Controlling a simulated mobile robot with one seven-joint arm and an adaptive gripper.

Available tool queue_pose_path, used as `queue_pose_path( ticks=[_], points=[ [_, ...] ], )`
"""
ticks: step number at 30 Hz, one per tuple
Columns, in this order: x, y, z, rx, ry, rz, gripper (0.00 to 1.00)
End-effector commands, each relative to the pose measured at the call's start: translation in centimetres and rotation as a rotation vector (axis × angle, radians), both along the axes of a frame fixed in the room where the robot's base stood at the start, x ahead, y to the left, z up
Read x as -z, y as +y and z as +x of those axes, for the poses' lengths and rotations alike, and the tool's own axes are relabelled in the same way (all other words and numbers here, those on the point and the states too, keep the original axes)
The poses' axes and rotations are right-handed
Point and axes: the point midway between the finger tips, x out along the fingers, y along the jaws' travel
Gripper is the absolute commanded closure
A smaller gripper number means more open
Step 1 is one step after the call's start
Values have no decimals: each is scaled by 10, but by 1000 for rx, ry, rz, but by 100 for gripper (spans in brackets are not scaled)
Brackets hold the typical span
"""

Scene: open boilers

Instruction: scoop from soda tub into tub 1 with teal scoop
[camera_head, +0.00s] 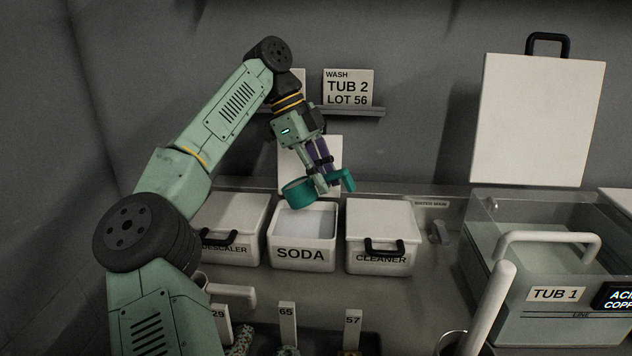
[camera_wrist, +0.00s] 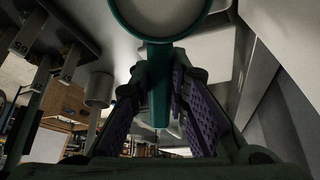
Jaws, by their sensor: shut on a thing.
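My gripper (camera_head: 322,184) is shut on the handle of the teal scoop (camera_head: 298,192), just above the open soda tub (camera_head: 302,254). The scoop's round cup is on the left of the fingers and its handle end is on the right. White powder shows inside the soda tub. In the wrist view, the scoop's handle (camera_wrist: 159,90) runs between the purple finger pads, with the cup at the top edge. I cannot tell whether the cup holds powder. Tub 1 (camera_head: 550,318), a clear-walled tank with a pale bar handle, stands at the right.
Closed white tubs flank the soda tub: descaler (camera_head: 232,222) on the left, cleaner (camera_head: 382,222) on the right. A white panel with a black handle (camera_head: 532,120) stands upright behind tub 1. Numbered tags, including 65 (camera_head: 287,325), stand in front.

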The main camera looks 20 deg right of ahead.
Motion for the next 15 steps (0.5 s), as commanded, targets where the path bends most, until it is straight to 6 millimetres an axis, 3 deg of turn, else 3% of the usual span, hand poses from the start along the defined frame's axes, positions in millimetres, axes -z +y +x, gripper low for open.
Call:
queue_pose_path(
  ticks=[15],
  points=[
    [-19, -24, -24, -1, -175, 177, 100]
  ],
)
